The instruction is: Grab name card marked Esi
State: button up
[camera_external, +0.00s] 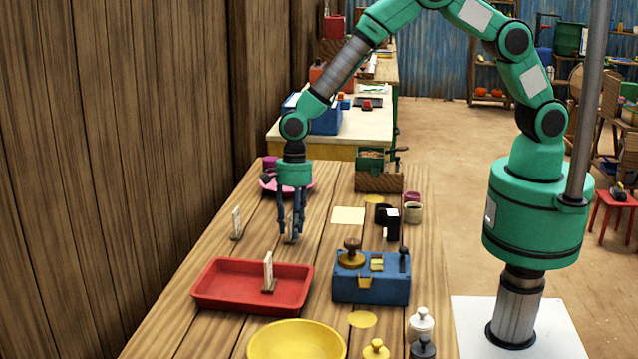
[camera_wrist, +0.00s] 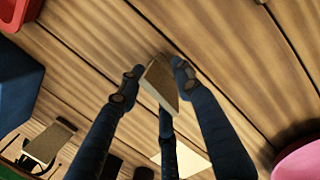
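My gripper (camera_external: 291,232) reaches straight down at the table with its dark fingers around a small upright card (camera_external: 289,228). In the wrist view the card (camera_wrist: 160,84) stands between the fingertips (camera_wrist: 156,76), seen from above, with a pale edge and a tan side. The fingertips are very close to it, but I cannot tell whether they press on it. A second pale card (camera_external: 237,223) stands to the left. A third card (camera_external: 268,271) stands nearer the camera, in front of or in the red tray. I cannot read any name on the cards.
A red tray (camera_external: 216,290) and a yellow bowl (camera_external: 296,342) are nearer the camera. A blue balance box (camera_external: 371,288) stands to the right. A pink dish (camera_external: 299,187) lies just behind my gripper. A flat cream sheet (camera_external: 348,215) and dark cups are to the right.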

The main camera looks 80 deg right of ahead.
dwell(0.3)
grip_shut()
jog(key=shift+r, duration=0.15)
jog(key=shift+r, duration=0.55)
jog(key=shift+s+d+r+p, duration=0.1)
jog(key=shift+s+r+p, duration=0.15)
jog(key=shift+r, duration=0.35)
jog(key=shift+s+d+r+p, duration=0.15)
jog(key=shift+r+p, duration=0.2)
jog(key=shift+r, duration=0.25)
jog(key=s+d+r+p, duration=0.1)
jog(key=s+d, duration=0.3)
jog(key=s, duration=1)
jog(key=shift+s+d+r+p, duration=0.15)
jog(key=shift+s+d+p, duration=0.1)
jog(key=shift+p, duration=0.15)
